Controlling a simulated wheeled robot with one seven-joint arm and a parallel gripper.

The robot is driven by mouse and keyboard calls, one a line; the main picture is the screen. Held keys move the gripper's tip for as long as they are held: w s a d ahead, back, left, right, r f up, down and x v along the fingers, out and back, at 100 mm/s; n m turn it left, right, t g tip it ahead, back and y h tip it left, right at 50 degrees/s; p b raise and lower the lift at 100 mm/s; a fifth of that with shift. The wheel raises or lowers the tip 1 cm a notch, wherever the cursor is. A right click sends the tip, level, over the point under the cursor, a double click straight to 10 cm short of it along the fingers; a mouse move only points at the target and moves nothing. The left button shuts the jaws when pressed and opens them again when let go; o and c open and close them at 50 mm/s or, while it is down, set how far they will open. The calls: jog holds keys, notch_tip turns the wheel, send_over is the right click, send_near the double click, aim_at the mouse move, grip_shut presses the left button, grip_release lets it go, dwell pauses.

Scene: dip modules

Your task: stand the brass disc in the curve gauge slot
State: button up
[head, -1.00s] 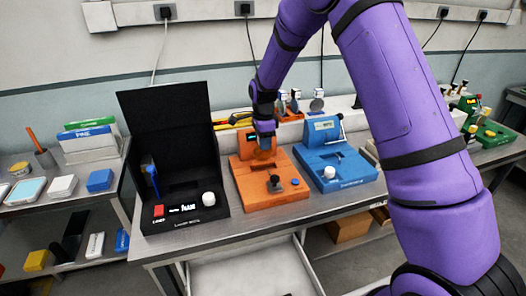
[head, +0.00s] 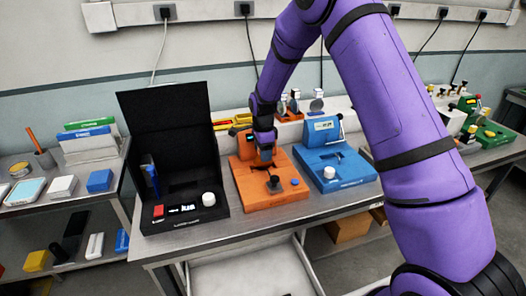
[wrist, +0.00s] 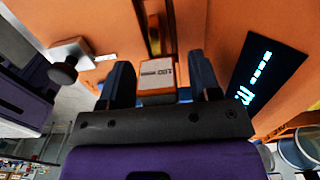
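My gripper (head: 265,155) is low over the orange module (head: 252,194) on the bench. In the wrist view my gripper (wrist: 161,80) has its two dark fingers spread apart. A small pale label plate (wrist: 157,73) of the orange module shows between them. Beyond it is a dark narrow slot with a brass-coloured strip (wrist: 154,38) in it. This may be the brass disc seen edge-on, but I cannot tell for sure. No disc face is clear in the head view, where my gripper hides part of the module.
A black open-lidded case (head: 176,222) stands left of the orange module and a blue module (head: 345,175) right of it. A black knob (head: 274,183) rises from the orange module's front. A dark display (wrist: 265,75) is close on the right in the wrist view.

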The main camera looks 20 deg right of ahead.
notch_tip(320, 180, up, 12)
jog(key=shift+r, duration=0.2)
dwell(0.4)
jog(key=s+d+r+n+t, duration=0.3)
jog(key=s+r+n, duration=0.5)
jog(key=s+r, duration=0.95)
jog(key=s+d+r+n+t, duration=0.1)
jog(key=s+n, duration=0.4)
jog(key=s, duration=0.6)
jog(key=s+d+r+n+t, duration=0.1)
jog(key=s+d+n, duration=0.2)
jog(key=s, duration=0.9)
jog(key=shift+s+r+n, duration=0.2)
jog(key=shift+s+n, duration=0.1)
jog(key=shift+n, duration=0.7)
jog(key=shift+a, duration=0.1)
